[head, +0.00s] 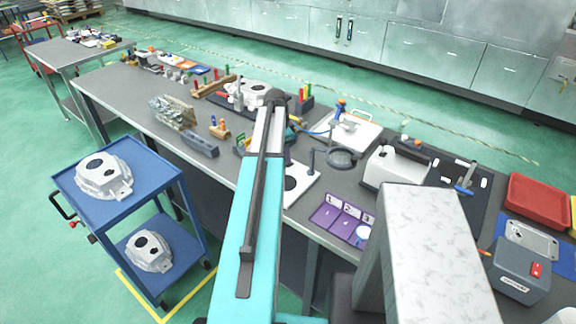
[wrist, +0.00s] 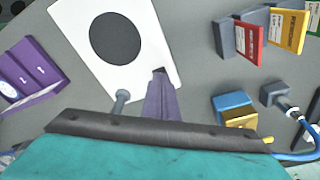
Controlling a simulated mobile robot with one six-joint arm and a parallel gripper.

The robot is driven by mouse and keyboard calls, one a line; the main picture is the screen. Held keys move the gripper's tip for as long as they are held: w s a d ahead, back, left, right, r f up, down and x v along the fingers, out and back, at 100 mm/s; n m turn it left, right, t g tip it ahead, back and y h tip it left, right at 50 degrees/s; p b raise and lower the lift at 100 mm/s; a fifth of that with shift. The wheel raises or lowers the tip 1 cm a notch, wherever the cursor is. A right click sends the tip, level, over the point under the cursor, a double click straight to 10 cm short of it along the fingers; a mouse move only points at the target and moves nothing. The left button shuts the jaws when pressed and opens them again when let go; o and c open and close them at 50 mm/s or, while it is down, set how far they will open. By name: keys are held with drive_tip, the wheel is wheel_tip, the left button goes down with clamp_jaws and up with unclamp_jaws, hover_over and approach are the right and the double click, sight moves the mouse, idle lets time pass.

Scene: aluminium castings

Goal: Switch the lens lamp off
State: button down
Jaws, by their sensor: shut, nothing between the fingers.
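The lens lamp (head: 341,158) appears to be the dark ring lying low over the bench, right of my arm in the head view. A thin dark stalk (head: 312,158) stands at its left. In the wrist view a short grey post (wrist: 121,100) stands left of my fingers; I cannot tell whether it belongs to the lamp. No switch can be made out, nor whether the lamp is lit. My gripper (wrist: 159,76) is shut and empty, its tips over the edge of a white plate with a black disc (wrist: 116,38). In the head view my arm hides the fingers.
A purple tray (wrist: 37,72) lies left in the wrist view. A blue block (wrist: 231,102), a grey connector with a cable (wrist: 277,94) and red and yellow cards (wrist: 286,30) stand at right. In the head view, a white box (head: 395,168) stands right of the ring.

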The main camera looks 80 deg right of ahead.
drive_tip(key=shift+f+b, duration=0.35)
drive_tip(key=shift+f, duration=0.35)
idle(1.2)
drive_tip(key=shift+r, duration=0.1)
wheel_tip(320, 180, up, 7)
drive_tip(key=p, duration=0.3)
drive_tip(key=shift+p, duration=0.4)
idle(0.6)
idle(0.4)
